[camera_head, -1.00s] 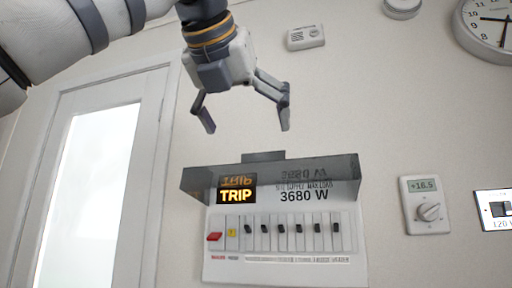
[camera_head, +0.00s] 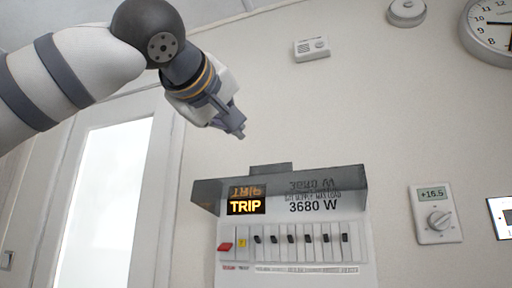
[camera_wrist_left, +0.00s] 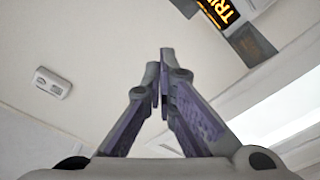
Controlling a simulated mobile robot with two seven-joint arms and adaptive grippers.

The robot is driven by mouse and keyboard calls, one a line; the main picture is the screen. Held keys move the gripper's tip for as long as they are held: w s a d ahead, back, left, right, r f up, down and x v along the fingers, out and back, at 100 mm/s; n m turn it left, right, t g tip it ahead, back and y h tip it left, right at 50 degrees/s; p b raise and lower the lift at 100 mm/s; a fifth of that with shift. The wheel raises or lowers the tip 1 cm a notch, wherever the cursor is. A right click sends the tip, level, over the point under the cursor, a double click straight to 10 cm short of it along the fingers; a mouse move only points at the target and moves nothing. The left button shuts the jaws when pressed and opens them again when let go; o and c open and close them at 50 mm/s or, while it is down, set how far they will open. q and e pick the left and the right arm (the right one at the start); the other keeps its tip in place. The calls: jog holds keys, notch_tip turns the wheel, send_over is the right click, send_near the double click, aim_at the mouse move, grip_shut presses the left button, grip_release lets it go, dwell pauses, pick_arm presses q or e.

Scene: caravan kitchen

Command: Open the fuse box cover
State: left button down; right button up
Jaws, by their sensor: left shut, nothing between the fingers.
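The fuse box (camera_head: 293,240) is on the wall at the lower middle of the head view. Its dark see-through cover (camera_head: 345,179) is swung up and juts out above the row of switches, which stand uncovered. A TRIP display (camera_head: 246,207) glows orange under it, and it also shows in the left wrist view (camera_wrist_left: 226,10). My left gripper (camera_head: 240,132) is above and left of the cover, apart from it. Its fingers meet at the tips with nothing between them, as the left wrist view (camera_wrist_left: 161,85) shows. My right gripper is in no view.
A thermostat dial (camera_head: 437,214) and a switch panel (camera_head: 503,215) are on the wall to the right. A small white detector (camera_head: 311,49) and a clock (camera_head: 490,25) are higher up. A door (camera_head: 105,200) with a bright pane is at the left.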

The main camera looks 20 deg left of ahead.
pick_arm(q)
jog(key=w+f+m+t+h, duration=0.1)
jog(key=w+f+m, duration=0.1)
jog(key=w+m, duration=0.6)
jog(key=shift+w+d+m, duration=0.2)
jog(key=shift+d+m, duration=0.15)
jog(key=shift+m, duration=0.15)
jog(key=shift+f, duration=0.1)
